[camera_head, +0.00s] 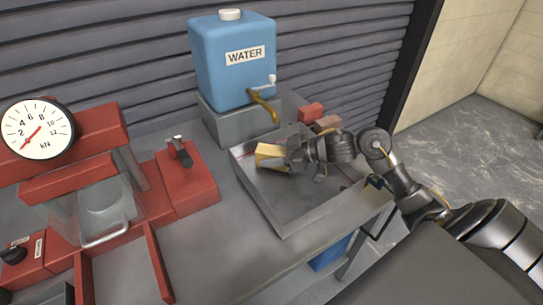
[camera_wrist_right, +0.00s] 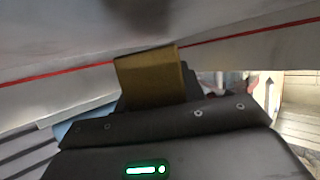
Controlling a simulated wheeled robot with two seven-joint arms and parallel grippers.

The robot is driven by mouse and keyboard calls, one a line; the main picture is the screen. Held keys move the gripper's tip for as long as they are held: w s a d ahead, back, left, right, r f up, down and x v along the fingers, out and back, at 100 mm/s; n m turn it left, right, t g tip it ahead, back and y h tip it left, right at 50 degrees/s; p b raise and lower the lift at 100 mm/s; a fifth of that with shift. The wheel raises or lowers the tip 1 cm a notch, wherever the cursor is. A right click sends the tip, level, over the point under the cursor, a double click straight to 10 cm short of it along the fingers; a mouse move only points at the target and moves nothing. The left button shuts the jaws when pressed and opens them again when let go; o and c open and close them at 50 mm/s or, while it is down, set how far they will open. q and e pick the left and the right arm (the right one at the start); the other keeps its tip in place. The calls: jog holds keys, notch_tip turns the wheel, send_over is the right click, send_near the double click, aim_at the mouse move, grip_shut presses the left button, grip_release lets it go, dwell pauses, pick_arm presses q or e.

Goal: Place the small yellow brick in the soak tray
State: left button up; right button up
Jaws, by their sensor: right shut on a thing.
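The small yellow brick (camera_head: 268,154) is in the jaws of my right gripper (camera_head: 284,157), over the back left part of the soak tray. The brick also shows in the right wrist view (camera_wrist_right: 150,78), with the dark gripper body below it in the picture. The soak tray (camera_head: 288,208) is a grey, shallow metal tray on the bench. Its walls with a red line fill the upper part of the right wrist view (camera_wrist_right: 240,43). I cannot tell whether the brick touches the tray floor. My left gripper is not in view.
A blue water tank (camera_head: 232,75) with a brass tap (camera_head: 264,104) stands on a grey block (camera_head: 240,125) behind the tray. Reddish bricks (camera_head: 311,112) lie behind the tray. A red press with a dial gauge (camera_head: 38,128) stands at left. The tray's front is clear.

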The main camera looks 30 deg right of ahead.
jog(key=o, duration=0.9)
jog(key=shift+s+a+f, duration=0.15)
jog(key=shift+f, duration=0.35)
jog(key=o, duration=0.4)
jog(key=shift+s+a+f, duration=0.1)
jog(key=shift+f, duration=0.05)
jog(key=shift+r, duration=0.35)
jog(key=shift+d+r, duration=0.25)
jog(key=shift+d, duration=0.05)
jog(key=v, duration=0.6)
jog(key=shift+r, duration=0.2)
jog(key=shift+s+d+r, duration=0.2)
jog(key=shift+d+r, duration=0.2)
jog(key=shift+d, duration=0.05)
